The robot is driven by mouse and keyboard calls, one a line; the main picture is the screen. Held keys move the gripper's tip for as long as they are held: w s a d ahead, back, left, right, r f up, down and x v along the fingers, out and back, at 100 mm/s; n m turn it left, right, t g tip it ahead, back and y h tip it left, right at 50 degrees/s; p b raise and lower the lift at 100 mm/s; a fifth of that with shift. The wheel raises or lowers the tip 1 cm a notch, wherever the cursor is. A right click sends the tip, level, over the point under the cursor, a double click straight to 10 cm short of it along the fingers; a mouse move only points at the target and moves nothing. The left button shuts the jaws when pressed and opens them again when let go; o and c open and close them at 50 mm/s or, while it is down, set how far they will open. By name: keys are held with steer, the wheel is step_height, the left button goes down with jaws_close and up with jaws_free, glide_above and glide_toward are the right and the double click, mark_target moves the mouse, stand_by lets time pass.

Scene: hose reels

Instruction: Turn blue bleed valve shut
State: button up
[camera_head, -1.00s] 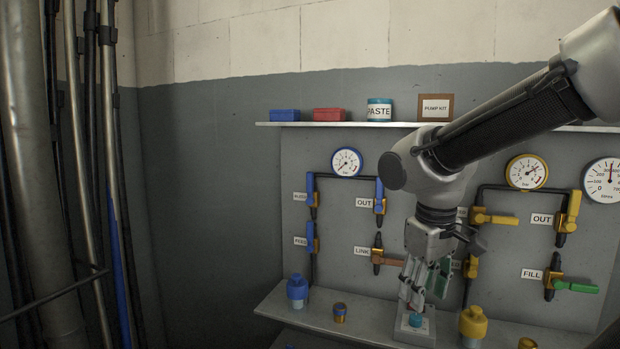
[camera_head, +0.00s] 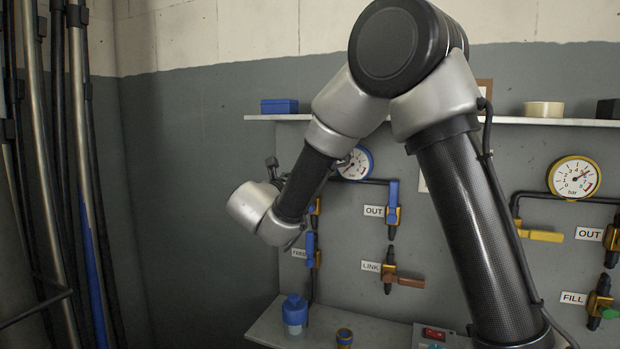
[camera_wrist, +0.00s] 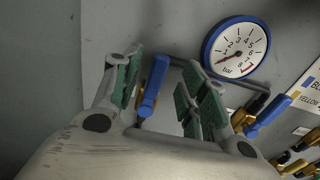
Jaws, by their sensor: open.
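The bleed valve's blue lever handle (camera_wrist: 154,84) shows in the wrist view, roughly upright in the picture. My gripper (camera_wrist: 161,74) is open, with its green-padded fingers on either side of the handle and apart from it. I cannot tell how deep the handle sits between them. In the head view my wrist and forearm hide the blue handle and the fingers; only a bit of the valve's brass body (camera_head: 316,208) shows beside my arm.
A blue-rimmed gauge (camera_wrist: 236,48) is close to my right finger. The OUT valve's blue handle (camera_head: 393,200) is to the right, and the FEED valve's blue handle (camera_head: 310,248) is below. A shelf (camera_head: 590,122) runs above; a ledge (camera_head: 270,325) with a blue-capped bottle (camera_head: 295,311) is below.

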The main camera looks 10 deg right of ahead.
steer(key=x, duration=0.6)
steer(key=shift+w+d, duration=0.2)
steer(key=shift+d, duration=0.05)
steer(key=shift+c, duration=0.4)
jaws_close()
